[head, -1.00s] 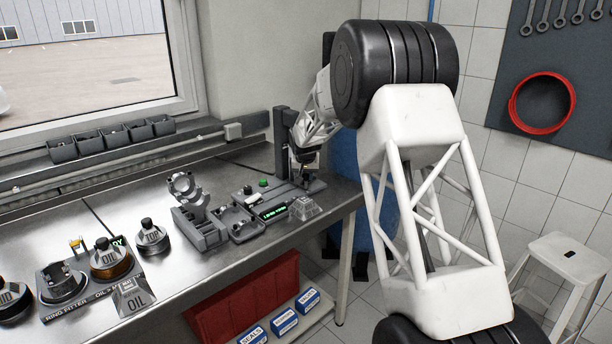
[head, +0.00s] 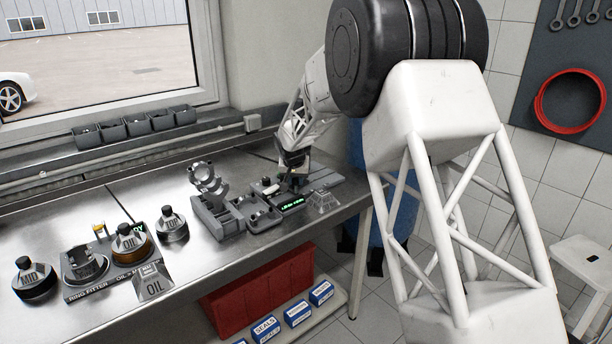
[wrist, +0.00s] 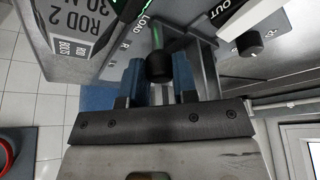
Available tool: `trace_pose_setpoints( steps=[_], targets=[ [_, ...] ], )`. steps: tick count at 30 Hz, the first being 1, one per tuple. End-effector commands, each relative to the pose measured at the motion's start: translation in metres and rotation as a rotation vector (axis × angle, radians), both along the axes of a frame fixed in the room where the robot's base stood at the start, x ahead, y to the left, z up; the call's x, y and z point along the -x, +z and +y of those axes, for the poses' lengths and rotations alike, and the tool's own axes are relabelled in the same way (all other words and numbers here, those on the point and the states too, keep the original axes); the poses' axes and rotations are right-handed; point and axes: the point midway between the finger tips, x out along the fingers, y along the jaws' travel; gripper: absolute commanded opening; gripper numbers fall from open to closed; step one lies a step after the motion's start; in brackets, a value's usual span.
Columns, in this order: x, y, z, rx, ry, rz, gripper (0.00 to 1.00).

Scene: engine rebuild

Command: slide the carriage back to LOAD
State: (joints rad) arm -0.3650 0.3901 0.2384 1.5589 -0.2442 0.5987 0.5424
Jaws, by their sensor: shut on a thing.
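My gripper (wrist: 159,88) is shut on a dark round knob (wrist: 158,67), with a blue finger on each side of it in the wrist view. I take the knob to be the carriage's handle; the carriage body is mostly hidden. The word LOAD (wrist: 147,27) is printed on the grey face just left of the knob, beside a green strip. In the head view my gripper (head: 293,172) is low over the grey station, behind its lit green display (head: 292,203). The fingertips are too small to make out there.
A clear faceted block (head: 323,201) stands right of the display. A grey holder with a rod (head: 206,180) and a small tray (head: 258,215) are to the left. The bench's front edge is close.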

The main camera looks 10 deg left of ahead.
Motion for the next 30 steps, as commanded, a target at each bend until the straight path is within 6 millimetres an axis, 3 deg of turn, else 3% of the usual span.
trace_pose_setpoints(
  steps=[7, 20, 21, 25, 30],
  targets=[
    [0.014, 0.000, 0.014, 0.000, 0.000, 0.000, 0.00],
    [0.018, 0.000, 0.018, -0.001, 0.001, 0.001, 0.00],
    [0.018, 0.000, 0.019, 0.000, 0.002, 0.001, 0.32],
    [0.017, 0.000, 0.018, -0.001, 0.001, 0.001, 0.52],
    [0.017, 0.000, 0.017, 0.000, 0.001, 0.001, 0.52]
  ],
)
